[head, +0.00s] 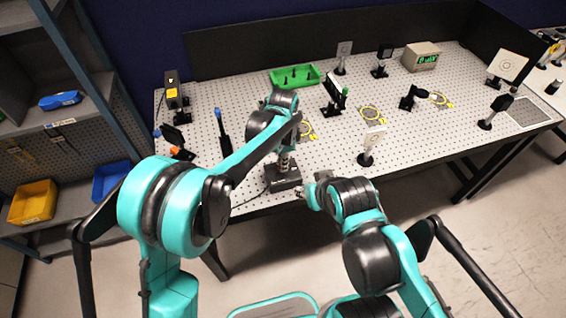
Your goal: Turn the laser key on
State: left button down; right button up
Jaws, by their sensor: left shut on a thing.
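A dark box (283,184), apparently the laser's control unit, sits at the front edge of the perforated table. My left arm reaches over the table and its gripper (286,163) points down at the top of this box. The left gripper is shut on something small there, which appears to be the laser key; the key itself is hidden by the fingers. My right gripper (304,193) is low at the table's front edge, just right of the box. Its fingers are too small and dark to tell whether they are open.
The perforated table (430,135) holds a green tray (296,77), a beige instrument (421,57) with a green display, a white card on a stand (373,143) and several optics mounts. A shelf with blue and yellow bins (33,202) stands at the left. Dark panels close the back.

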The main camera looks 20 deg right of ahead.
pick_arm(q)
jog(key=c, duration=1.7)
grip_release()
notch_tip(320, 180, up, 12)
jog(key=shift+r, duration=0.1)
